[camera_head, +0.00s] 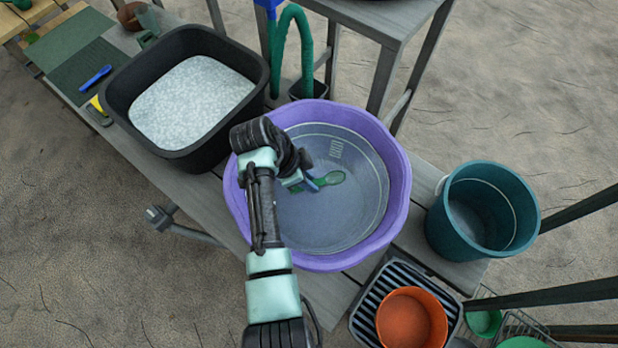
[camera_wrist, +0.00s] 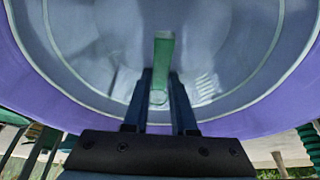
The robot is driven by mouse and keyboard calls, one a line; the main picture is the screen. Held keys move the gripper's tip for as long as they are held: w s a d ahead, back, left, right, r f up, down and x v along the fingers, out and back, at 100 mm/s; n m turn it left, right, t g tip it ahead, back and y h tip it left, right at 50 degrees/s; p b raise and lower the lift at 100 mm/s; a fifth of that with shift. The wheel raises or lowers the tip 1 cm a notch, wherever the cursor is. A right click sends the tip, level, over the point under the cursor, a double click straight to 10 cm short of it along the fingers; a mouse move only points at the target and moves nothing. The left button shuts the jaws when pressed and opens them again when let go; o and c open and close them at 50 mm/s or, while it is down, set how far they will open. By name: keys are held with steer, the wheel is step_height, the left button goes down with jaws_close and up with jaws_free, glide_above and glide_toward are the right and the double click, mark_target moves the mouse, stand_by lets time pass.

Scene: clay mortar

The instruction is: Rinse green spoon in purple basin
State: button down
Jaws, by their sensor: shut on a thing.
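The purple basin (camera_head: 392,215) stands on the grey bench in the head view, with a grey-blue inside that looks to hold water. My gripper (camera_head: 312,184) is inside the basin's rim, near its middle, and shut on the green spoon (camera_head: 330,178). The spoon's bowl end points right in the head view; its depth against the water I cannot tell. In the wrist view the green spoon (camera_wrist: 163,55) shows as a green strip between my two dark fingers (camera_wrist: 160,95), and the purple basin (camera_wrist: 250,122) fills most of the picture.
A black tub (camera_head: 120,95) of white grains stands left of the basin. A teal bucket (camera_head: 460,215) stands to the right. An orange pot (camera_head: 410,318) sits on a slatted rack (camera_head: 362,322) at the front right. A green hose (camera_head: 306,50) rises behind the basin.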

step_height(320, 180, up, 10)
steer(key=p, duration=0.8)
stand_by(0.8)
step_height(320, 180, up, 10)
steer(key=p, duration=1.2)
steer(key=shift+s, duration=0.1)
